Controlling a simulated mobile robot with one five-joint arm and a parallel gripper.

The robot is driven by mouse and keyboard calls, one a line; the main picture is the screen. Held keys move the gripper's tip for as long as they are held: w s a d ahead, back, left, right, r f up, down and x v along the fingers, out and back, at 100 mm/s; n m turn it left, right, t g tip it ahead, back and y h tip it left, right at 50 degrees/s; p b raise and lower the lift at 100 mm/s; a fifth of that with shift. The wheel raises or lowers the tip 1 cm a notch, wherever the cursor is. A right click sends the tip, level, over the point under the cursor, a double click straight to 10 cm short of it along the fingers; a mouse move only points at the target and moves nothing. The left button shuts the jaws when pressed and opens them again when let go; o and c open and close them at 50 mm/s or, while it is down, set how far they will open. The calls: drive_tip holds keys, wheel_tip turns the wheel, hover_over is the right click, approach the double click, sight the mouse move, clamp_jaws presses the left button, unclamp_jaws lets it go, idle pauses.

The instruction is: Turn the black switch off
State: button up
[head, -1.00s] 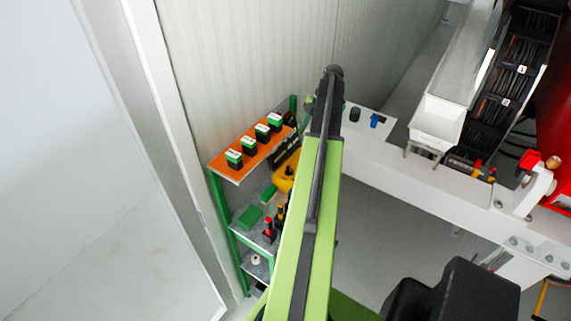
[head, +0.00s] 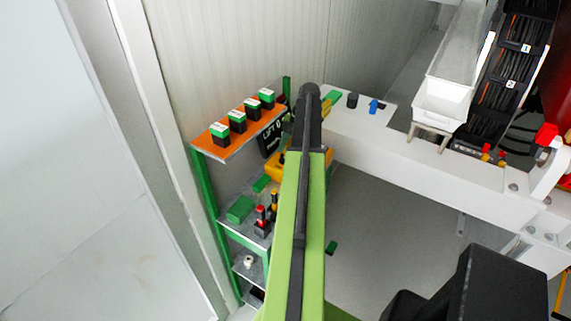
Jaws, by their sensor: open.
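I cannot make out a clear black switch. A small black knob-like part (head: 352,100) stands on the white ledge, beside a small blue part (head: 373,106); I cannot tell whether the black part is the switch. My green and black arm rises through the middle of the head view and ends in a dark joint left of the ledge. My gripper is not visible; it may be hidden behind the arm.
A green-framed shelf (head: 205,200) at left holds several black boxes with green tops (head: 237,120) on its orange top board (head: 232,145). A yellow item (head: 285,170) sits partly behind my arm. A white beam (head: 440,165) runs right. Grey floor (head: 400,215) is open below it.

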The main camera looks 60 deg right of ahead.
drive_tip(key=shift+w+a+f, duration=0.1)
drive_tip(key=shift+a+f, duration=0.15)
drive_tip(key=shift+f, duration=0.4)
drive_tip(key=shift+r, duration=0.1)
clamp_jaws()
drive_tip(key=shift+m, duration=0.4)
drive_tip(key=m+h, duration=0.1)
drive_tip(key=m, duration=0.1)
drive_tip(key=m+t, duration=0.1)
drive_tip(key=m, duration=0.2)
drive_tip(key=shift+s+a+m+t+h, duration=0.2)
drive_tip(key=shift+m+t+h, duration=0.1)
drive_tip(key=shift+h, duration=0.1)
drive_tip(key=m+h, duration=0.1)
drive_tip(key=m, duration=0.1)
drive_tip(key=m+h, duration=0.1)
drive_tip(key=m, duration=0.2)
drive_tip(key=shift+t, duration=0.3)
drive_tip(key=shift+m, duration=0.4)
